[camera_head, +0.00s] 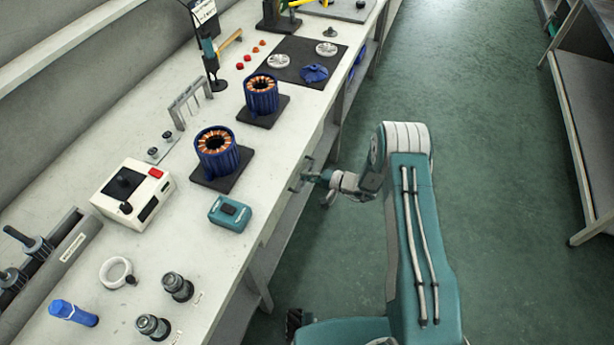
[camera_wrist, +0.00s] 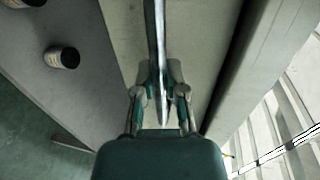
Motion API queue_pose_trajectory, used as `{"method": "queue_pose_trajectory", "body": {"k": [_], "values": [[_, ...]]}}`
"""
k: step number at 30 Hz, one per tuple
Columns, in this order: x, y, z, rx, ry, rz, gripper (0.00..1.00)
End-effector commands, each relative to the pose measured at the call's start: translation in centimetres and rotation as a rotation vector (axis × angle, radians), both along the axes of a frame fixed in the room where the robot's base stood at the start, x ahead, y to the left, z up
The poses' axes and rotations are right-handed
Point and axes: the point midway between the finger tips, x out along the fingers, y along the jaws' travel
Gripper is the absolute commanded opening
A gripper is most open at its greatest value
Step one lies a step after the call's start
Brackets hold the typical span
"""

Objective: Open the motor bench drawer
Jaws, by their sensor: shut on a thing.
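My gripper (camera_head: 304,182) is at the front edge of the workbench (camera_head: 215,275), beside the stretch with the motor stators. In the wrist view my gripper (camera_wrist: 160,92) is shut on a thin pale metal bar (camera_wrist: 157,40), which looks like the drawer handle. The bar runs up the picture between the two fingers. A plain grey panel (camera_wrist: 197,45) behind it looks like the drawer front. In the head view the drawer is not clearly visible below the bench edge. I cannot tell how far it stands out.
On the bench stand two blue stators (camera_head: 216,155) (camera_head: 261,95), a teal battery pack (camera_head: 230,212) and a white control box (camera_head: 132,192). The green floor (camera_head: 480,120) to the right is clear up to a shelf rack (camera_head: 585,130).

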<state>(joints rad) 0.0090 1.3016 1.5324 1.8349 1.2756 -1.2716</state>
Motion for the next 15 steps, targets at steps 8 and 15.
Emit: {"method": "queue_pose_trajectory", "body": {"k": [8, 15], "values": [[-0.7, -2.0, -0.3, -0.005, 0.007, -0.005, 0.0], [-2.8, -7.9, -0.4, -0.004, 0.01, -0.01, 0.0]]}}
